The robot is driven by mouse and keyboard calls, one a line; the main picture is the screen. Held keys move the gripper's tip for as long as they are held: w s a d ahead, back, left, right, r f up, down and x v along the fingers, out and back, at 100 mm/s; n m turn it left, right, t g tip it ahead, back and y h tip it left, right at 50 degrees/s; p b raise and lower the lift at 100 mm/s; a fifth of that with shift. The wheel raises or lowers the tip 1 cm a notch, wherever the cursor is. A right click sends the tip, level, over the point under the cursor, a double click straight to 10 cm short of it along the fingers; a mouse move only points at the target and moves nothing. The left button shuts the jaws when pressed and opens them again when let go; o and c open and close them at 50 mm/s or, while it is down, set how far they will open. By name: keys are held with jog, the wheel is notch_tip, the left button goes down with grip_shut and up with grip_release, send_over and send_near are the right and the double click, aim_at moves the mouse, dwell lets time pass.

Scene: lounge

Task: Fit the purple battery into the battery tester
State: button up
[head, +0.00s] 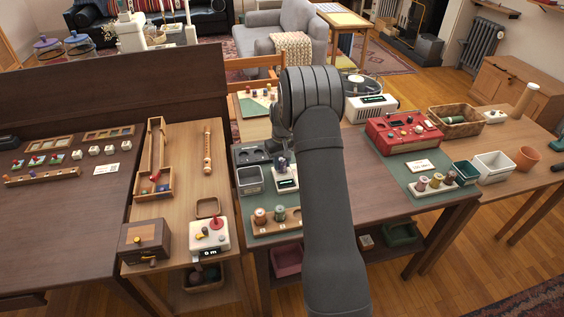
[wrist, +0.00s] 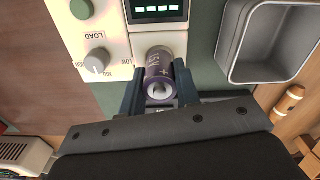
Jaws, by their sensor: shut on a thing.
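The purple battery (wrist: 158,70) is between the two dark fingers of my gripper (wrist: 158,84) in the wrist view, its plus-marked end toward the camera. My gripper is shut on it. The white battery tester (wrist: 118,44) has a lit green display, a LOAD knob and a green button. The battery's far end is at a pale recess in the tester's edge; how deep it sits there is hidden. In the head view the tester (head: 287,185) is just left of my arm, with the battery (head: 282,163) small above it.
A grey open bin (wrist: 225,50) stands close beside the tester. In the head view a wooden holder (head: 262,228) with several batteries is in front. A red case (head: 402,134) and more batteries are right of my arm. My arm hides part of the table.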

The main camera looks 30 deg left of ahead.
jog(key=shift+f, duration=0.75)
jog(key=o, duration=1.1)
jog(key=shift+r, duration=0.1)
jog(key=shift+r, duration=3.65)
jog(key=shift+f, duration=3.75)
jog(key=shift+r, duration=0.1)
